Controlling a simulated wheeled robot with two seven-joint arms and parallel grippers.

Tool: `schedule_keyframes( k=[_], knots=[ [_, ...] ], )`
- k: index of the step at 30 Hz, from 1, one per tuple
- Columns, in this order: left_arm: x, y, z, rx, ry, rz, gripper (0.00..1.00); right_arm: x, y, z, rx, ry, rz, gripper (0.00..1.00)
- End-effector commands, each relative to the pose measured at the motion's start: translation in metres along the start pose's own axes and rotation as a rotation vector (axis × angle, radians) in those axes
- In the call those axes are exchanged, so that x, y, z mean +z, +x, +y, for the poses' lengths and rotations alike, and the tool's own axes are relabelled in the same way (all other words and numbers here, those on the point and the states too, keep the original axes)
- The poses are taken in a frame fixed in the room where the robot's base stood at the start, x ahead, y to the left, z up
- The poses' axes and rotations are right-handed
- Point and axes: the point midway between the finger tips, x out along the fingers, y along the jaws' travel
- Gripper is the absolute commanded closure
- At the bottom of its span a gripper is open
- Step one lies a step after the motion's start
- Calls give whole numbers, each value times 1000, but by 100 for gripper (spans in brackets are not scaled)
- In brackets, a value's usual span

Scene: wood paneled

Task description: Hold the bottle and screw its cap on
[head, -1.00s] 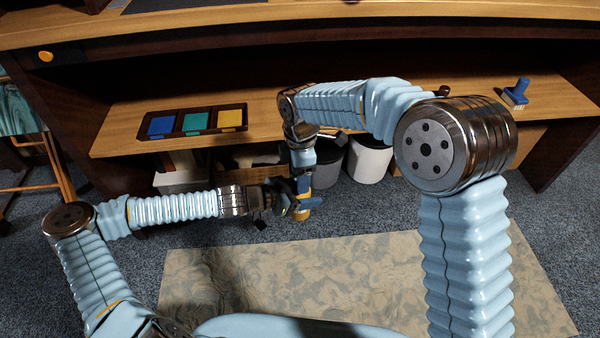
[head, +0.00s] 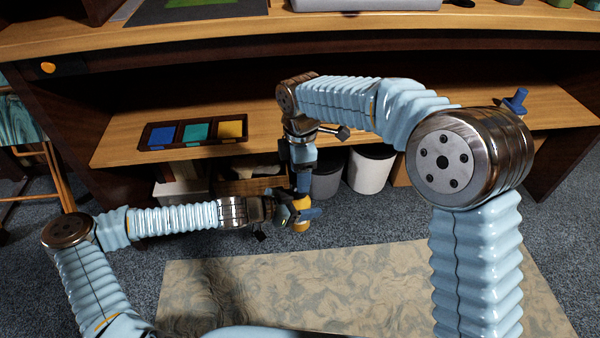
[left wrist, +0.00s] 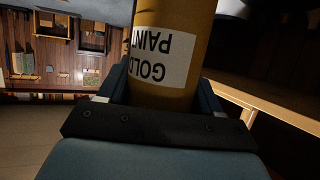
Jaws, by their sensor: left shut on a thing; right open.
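The bottle is a gold-yellow cylinder (head: 301,226) in the head view, small and partly covered by my grippers. In the left wrist view it is large (left wrist: 150,96), with a white label reading "GOLD PAINT" upside down in that picture. My left gripper (head: 293,212) is shut around the bottle's body and holds it in the air in front of the shelf. My right gripper (head: 304,187) is open and points down just above the bottle and my left gripper. I cannot tell whether it touches the bottle. The cap cannot be made out, and the bottle's top is hidden.
A wooden shelf holds a dark tray (head: 193,144) with blue, teal and yellow squares. A blue-handled object (head: 515,99) stands at its right. A grey bin (head: 327,182) and a white bin (head: 369,172) stand behind the grippers. A patterned mat (head: 400,280) lies clear on the floor.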

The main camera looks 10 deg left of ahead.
Motion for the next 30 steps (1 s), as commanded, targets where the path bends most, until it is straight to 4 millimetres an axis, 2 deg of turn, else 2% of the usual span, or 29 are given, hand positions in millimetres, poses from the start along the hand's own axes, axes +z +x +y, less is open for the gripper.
schedule_keyframes(
  k=[9,15,23,26,30],
  knots=[
    [-1,0,0,0,1,1,100,0,-27,0,-4,-236,4,42],
    [-1,0,0,0,1,1,100,0,-35,0,0,-294,0,42],
    [-1,0,0,0,1,1,100,0,-33,0,0,-292,0,42],
    [-1,0,0,0,1,1,100,0,-26,0,-1,-292,-1,42],
    [-1,0,0,0,1,1,100,0,-6,-1,-4,-292,-1,42]
  ],
)
